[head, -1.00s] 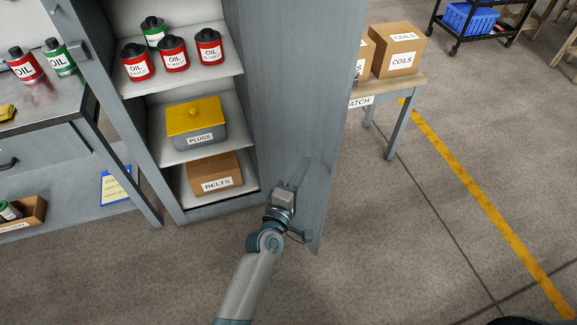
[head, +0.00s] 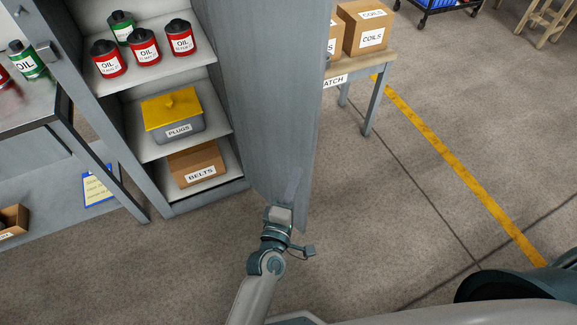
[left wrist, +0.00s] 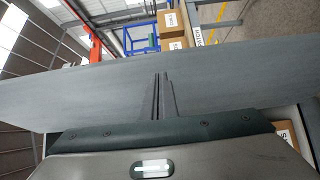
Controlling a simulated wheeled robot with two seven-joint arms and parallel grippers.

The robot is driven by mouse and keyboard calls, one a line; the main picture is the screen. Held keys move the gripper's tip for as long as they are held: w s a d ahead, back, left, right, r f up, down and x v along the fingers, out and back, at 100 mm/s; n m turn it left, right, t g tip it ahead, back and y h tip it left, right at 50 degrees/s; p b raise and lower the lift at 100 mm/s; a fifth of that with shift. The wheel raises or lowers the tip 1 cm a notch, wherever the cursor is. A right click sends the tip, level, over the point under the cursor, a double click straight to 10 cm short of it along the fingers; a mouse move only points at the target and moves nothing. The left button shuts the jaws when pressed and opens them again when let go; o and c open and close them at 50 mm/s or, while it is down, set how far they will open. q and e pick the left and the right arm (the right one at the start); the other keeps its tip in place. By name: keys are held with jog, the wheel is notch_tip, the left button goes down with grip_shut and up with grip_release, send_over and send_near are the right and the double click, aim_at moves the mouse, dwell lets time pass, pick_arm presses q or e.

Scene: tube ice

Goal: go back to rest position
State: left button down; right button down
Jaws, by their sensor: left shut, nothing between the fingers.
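My left gripper (head: 291,188) is shut and empty, in front of the grey cabinet door (head: 262,85), which stands open. In the left wrist view its two fingers (left wrist: 161,82) are together, with the grey door panel (left wrist: 80,88) right behind them. I cannot tell whether the fingertips touch the door. My right gripper is not in view.
The open cabinet holds several oil cans (head: 144,47), a yellow-lidded plugs bin (head: 174,118) and a belts box (head: 197,163). A workbench (head: 40,98) stands left. A table (head: 365,68) with coils boxes (head: 369,27) stands behind the door.

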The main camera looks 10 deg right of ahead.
pick_arm(q)
jog(key=shift+s+d, duration=0.15)
jog(key=shift+s, duration=0.25)
dwell(0.3)
jog(key=s+a+f+m+g+y, duration=0.1)
jog(key=s+a+f+m+g, duration=0.25)
jog(key=f, duration=0.75)
jog(key=s+a+f+m+g+y, duration=0.15)
jog(key=s+a+f, duration=0.4)
jog(key=f, duration=0.55)
jog(key=s+a+f+m+g+y, duration=0.25)
jog(key=s+a+f, duration=0.2)
jog(key=f, duration=0.65)
jog(key=s+a+f+m+g+y, duration=0.1)
jog(key=s+a+f+m+g, duration=0.1)
jog(key=s+a+f, duration=0.7)
jog(key=s+a+f+m+g+y, duration=0.2)
jog(key=s+a+f+m, duration=0.3)
jog(key=s+a, duration=0.8)
notch_tip(320, 180, down, 4)
jog(key=s+g, duration=0.1)
jog(key=s, duration=0.1)
jog(key=shift+s+g, duration=0.35)
jog(key=shift+w+d+r, duration=0.1)
